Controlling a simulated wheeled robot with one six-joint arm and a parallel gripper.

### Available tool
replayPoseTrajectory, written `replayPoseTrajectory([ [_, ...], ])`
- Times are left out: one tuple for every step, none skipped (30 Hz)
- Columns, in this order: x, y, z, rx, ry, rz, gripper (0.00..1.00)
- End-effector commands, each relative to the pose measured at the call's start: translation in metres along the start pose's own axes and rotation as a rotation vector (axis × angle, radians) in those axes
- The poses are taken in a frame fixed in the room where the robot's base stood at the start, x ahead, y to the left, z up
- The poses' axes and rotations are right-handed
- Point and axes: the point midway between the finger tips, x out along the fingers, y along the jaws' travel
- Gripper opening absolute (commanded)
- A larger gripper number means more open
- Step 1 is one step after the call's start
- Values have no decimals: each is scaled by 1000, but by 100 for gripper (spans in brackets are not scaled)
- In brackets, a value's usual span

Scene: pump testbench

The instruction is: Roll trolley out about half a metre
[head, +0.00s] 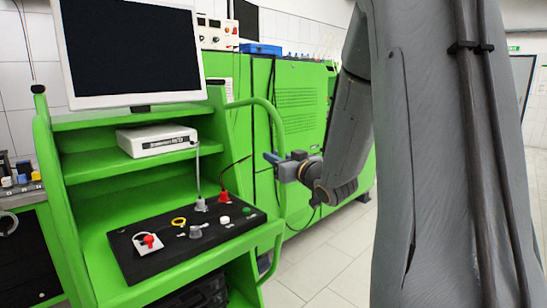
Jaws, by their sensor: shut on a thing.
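The trolley (95,165) is a green frame with shelves and fills the left of the head view. A monitor (132,48) with a dark screen stands on its top. A curved green tube handle (283,210) runs down its right side. My gripper (274,159) is at the upper part of this handle and is shut on it. My arm comes in from the right. The exact contact between jaws and tube is small and partly hidden. The trolley's wheels are out of view.
A white box (156,140) sits on the trolley's middle shelf, and a black control panel (150,256) with knobs and cables lies on the lower one. A large green cabinet (300,105) stands behind. Tiled floor (340,262) is clear at the lower right.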

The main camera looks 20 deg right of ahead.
Motion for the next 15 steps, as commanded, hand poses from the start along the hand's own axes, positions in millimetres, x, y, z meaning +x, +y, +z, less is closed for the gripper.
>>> replayPoseTrajectory([
  [0,0,1,0,-1,0,0],
  [0,0,1,0,-1,0,0],
  [0,0,1,0,-1,0,0],
  [-1,0,1,0,-1,0,0],
  [-1,0,1,0,-1,0,0],
  [-1,0,1,0,-1,0,0],
  [-1,0,1,0,-1,0,0],
  [-1,0,1,0,0,0,0],
  [-1,0,1,0,-1,1,24],
  [-1,0,0,0,0,1,30],
  [-1,1,0,0,0,1,35],
  [-1,1,0,0,0,1,36],
  [-1,1,0,0,0,2,36],
  [-1,1,0,0,0,2,36],
  [-1,1,0,0,0,2,36],
])
